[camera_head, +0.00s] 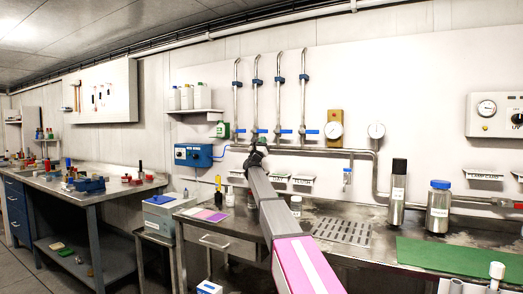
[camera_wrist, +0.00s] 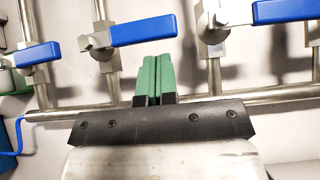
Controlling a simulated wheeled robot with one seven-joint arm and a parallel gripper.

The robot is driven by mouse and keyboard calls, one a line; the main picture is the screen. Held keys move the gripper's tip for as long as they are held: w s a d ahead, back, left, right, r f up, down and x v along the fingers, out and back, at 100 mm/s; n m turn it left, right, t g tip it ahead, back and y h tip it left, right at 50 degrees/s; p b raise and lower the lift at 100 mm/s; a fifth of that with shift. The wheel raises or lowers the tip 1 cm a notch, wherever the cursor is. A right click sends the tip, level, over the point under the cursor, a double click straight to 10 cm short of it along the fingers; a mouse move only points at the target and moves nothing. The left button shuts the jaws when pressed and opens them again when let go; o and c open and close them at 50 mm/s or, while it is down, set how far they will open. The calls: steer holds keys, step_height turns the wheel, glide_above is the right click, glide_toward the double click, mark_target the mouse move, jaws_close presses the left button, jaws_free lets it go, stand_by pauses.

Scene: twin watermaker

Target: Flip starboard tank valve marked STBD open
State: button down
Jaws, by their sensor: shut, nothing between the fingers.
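A row of valves with blue lever handles sits on vertical pipes on the back wall; one handle (camera_head: 286,131) shows in the head view. In the wrist view I see a left handle (camera_wrist: 36,55), a middle handle (camera_wrist: 145,31) and a right handle (camera_wrist: 285,11). All three lie sideways, across their pipes. My gripper (camera_wrist: 156,60) has its green fingers shut and empty, just below the middle handle in the picture; contact cannot be told. In the head view my gripper (camera_head: 258,142) is at the pipe row. I cannot read a STBD mark.
A horizontal pipe (camera_wrist: 65,115) runs behind my fingers. A blue box (camera_head: 193,155) hangs left of the valves. Below is a steel counter (camera_head: 375,225) with a metal flask (camera_head: 397,195) and a jar (camera_head: 438,210).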

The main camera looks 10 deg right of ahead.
steer(key=shift+r, duration=0.75)
